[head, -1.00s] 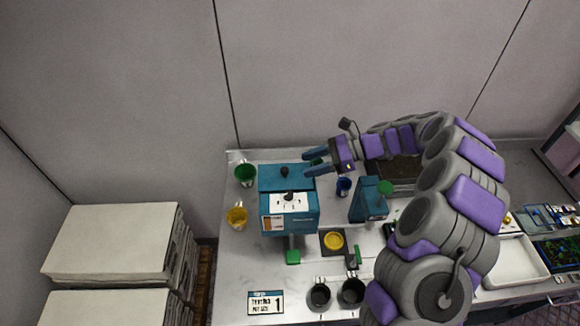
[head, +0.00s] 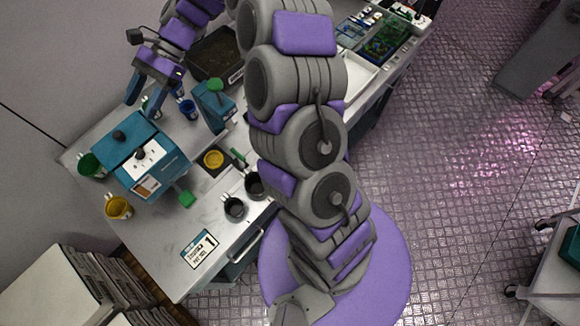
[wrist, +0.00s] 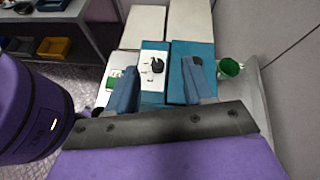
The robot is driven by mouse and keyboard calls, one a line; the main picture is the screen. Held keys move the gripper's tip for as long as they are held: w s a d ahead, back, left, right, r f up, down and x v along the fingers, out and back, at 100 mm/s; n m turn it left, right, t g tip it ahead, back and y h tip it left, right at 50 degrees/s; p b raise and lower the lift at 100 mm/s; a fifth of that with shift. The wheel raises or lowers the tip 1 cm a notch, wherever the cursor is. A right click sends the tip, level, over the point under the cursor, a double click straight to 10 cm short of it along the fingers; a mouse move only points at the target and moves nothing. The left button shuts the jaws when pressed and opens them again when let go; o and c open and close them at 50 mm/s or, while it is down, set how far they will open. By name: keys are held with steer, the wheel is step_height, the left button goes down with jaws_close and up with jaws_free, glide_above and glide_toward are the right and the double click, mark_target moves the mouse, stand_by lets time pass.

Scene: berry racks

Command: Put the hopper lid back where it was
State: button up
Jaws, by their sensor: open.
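The teal machine (head: 168,172) stands on the bench at the left, with a white front panel carrying a dark knob. Its teal lid (head: 135,127), with a round black knob, lies at the machine's back top; I cannot tell whether it sits flush. My gripper (head: 143,98) is open and empty just beyond the lid's back right corner, fingers pointing toward the machine. In the wrist view the fingers (wrist: 160,82) are spread over the machine; the right finger covers part of the teal top (wrist: 178,88), and the lid's knob is not clear there.
A green cup (head: 91,165) and a yellow cup (head: 118,207) stand left of the machine. A blue cup (head: 188,109) and a teal stand with green top (head: 214,107) are to its right. Two dark cups (head: 235,209) and a number card (head: 199,249) are nearer the front edge.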

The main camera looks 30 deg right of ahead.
steer(key=s+a+r+n+h, duration=0.2)
steer(key=s+r+n+h, duration=0.15)
steer(key=s, duration=0.55)
steer(key=s+d+n+t+h, duration=0.1)
steer(key=s+d+n+h, duration=0.2)
steer(key=s+d, duration=0.5)
steer(key=s+d+n+t+h, duration=0.1)
steer(key=s+d+n+h, duration=0.25)
steer(key=s, duration=0.75)
steer(key=s+d+f+n+h, duration=0.2)
steer(key=s+d, duration=0.4)
steer(key=d, duration=0.1)
steer(key=w+b+x, duration=0.2)
steer(key=b+x, duration=0.7)
steer(key=shift+a+f+t, duration=0.3)
steer(key=shift+a+f, duration=0.15)
steer(key=shift+a, duration=0.15)
steer(key=shift+a, duration=0.1)
